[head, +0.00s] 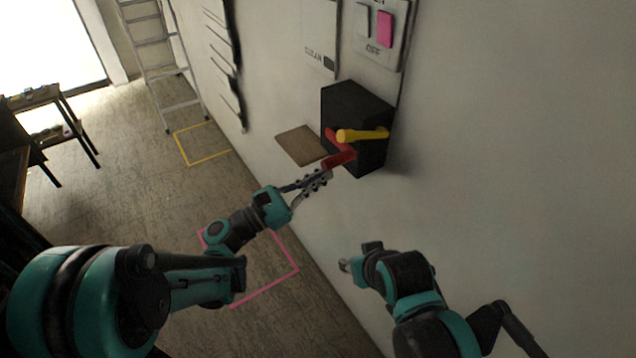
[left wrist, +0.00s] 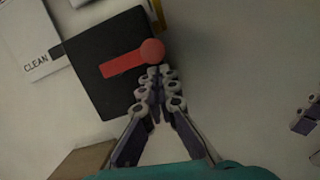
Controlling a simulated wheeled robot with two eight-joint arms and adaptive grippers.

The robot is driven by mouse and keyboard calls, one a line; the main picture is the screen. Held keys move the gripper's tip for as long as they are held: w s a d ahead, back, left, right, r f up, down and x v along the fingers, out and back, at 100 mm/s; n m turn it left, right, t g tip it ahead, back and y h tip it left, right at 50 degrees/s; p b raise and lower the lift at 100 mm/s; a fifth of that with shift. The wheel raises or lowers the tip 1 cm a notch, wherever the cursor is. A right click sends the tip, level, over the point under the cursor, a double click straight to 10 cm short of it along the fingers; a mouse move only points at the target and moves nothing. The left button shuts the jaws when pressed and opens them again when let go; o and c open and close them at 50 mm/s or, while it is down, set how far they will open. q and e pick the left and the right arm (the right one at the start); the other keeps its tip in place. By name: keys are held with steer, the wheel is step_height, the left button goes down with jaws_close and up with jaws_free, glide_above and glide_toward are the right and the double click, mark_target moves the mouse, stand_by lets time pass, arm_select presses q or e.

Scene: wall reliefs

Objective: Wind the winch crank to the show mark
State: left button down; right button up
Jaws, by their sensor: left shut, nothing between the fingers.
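A black winch box (head: 352,105) is fixed to the wall; it also shows in the left wrist view (left wrist: 98,80). Its red crank (head: 340,160) has an arm on the box's front and a round-ended handle sticking out, seen nearly end-on in the left wrist view (left wrist: 151,51). A yellow bar (head: 362,135) juts out beside it; I cannot tell whether it is the show mark. My left gripper (head: 325,175) is shut and empty, its tips right by the handle's end; I cannot tell whether they touch. My right gripper (head: 345,265) is lower, near the wall; its jaws are unclear.
A brown board (head: 301,145) lies left of the box. A switch panel (head: 381,28) and a white sign (head: 320,35) are above. A ladder (head: 160,60) stands at the back. Pink (head: 272,283) and yellow (head: 203,160) outlines mark the floor. The wall right of the box is bare.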

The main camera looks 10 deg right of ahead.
arm_select(q)
steer(key=shift+s+r+n, duration=0.1)
steer(key=shift+r+n, duration=0.35)
steer(key=shift+n, duration=0.25)
arm_select(e)
steer(key=shift+r, duration=0.25)
